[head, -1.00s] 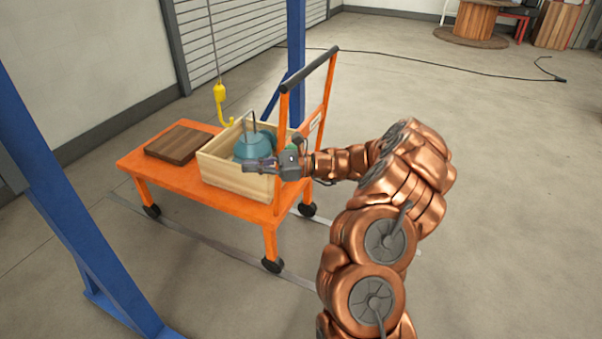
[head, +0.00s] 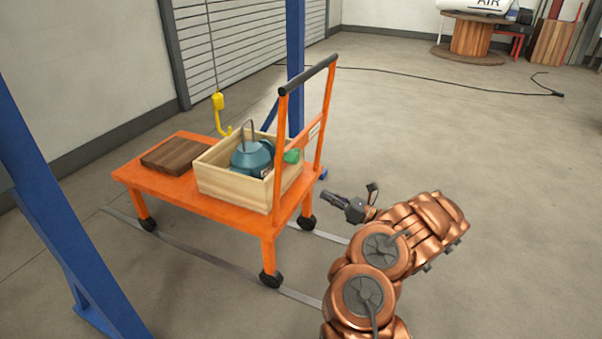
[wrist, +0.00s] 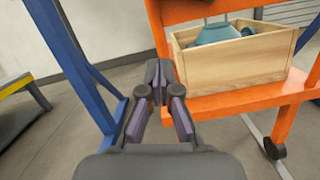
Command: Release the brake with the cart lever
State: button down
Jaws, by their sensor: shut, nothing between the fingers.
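The orange cart (head: 178,192) stands on the floor left of my gripper, with a black handle bar (head: 308,74) on two uprights at its right end. Its orange deck edge also shows in the wrist view (wrist: 235,104). A small blue piece (head: 323,174) shows by the cart's right end; I cannot tell whether it is the brake lever. No lever is clearly visible in the wrist view. My gripper (head: 329,197) is shut and empty, right of the cart's handle end and apart from it. Its closed fingers show in the wrist view (wrist: 158,85).
A wooden crate (head: 231,186) with a teal pump (head: 251,157) and a green item (head: 292,156) sits on the deck beside a brown board (head: 176,156). A yellow hook (head: 219,118) hangs behind. Blue posts (head: 40,180) stand around the cart. The floor at right is open.

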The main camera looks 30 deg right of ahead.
aim_at(296, 155)
jog(key=shift+w+a, duration=0.1)
jog(key=w+a+r+b, duration=0.1)
jog(key=w+a+r, duration=0.3)
jog(key=w, duration=0.5)
jog(key=shift+r+b, duration=0.35)
jog(key=shift+r, duration=0.55)
jog(key=shift+a, duration=0.1)
